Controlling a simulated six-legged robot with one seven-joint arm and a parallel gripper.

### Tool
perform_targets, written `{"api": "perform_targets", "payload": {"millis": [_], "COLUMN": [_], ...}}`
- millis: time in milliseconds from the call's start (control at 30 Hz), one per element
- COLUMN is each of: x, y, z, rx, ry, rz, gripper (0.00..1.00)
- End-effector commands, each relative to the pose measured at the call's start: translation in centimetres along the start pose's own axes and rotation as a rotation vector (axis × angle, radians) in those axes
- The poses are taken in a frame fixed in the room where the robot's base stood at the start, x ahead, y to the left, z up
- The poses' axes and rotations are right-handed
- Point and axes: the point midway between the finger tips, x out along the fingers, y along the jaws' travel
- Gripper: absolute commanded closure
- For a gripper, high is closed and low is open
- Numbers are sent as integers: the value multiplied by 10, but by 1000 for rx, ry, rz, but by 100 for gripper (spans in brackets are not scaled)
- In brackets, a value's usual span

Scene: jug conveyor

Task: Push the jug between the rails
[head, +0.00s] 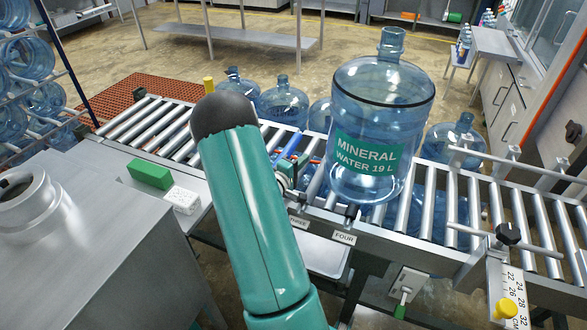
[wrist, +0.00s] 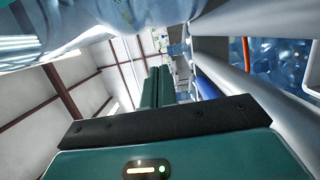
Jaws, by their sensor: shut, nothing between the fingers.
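The large clear blue jug (head: 372,110), with a green "MINERAL WATER 19 L" label, stands upright on the roller conveyor (head: 455,205), left of the rails. The far rail (head: 525,170) and the near rail (head: 480,236) run along the conveyor at the right, with a gap between them. My gripper (wrist: 158,82) shows in the wrist view with its teal fingers shut and empty. In the head view my arm hides most of it, just left of the jug. Clear blue plastic, probably the jug (wrist: 60,25), fills the wrist view's top left; contact cannot be told.
More jugs (head: 283,100) stand behind the conveyor. A green block (head: 150,174) lies at the left. The rollers right of the jug look clear up to the rails.

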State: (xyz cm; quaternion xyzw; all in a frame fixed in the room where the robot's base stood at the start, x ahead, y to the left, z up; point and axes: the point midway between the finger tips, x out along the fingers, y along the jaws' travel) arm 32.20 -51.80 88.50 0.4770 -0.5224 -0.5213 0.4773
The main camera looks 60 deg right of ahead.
Motion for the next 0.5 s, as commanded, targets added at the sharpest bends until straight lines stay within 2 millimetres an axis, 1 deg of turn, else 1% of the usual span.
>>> {"api": "perform_targets", "payload": {"millis": [33,67,100,200,300,500], "x": [11,17,21,24,27,28], "y": [-1,-1,-1,0,0,0], "z": [1,1,6,21,30,35], "rx": [2,1,-1,-1,0,1], "ry": [-4,-4,-4,-3,-2,1], "rz": [0,-1,-1,-2,-1,-1], "gripper": [100,100,100,100,100,100]}}
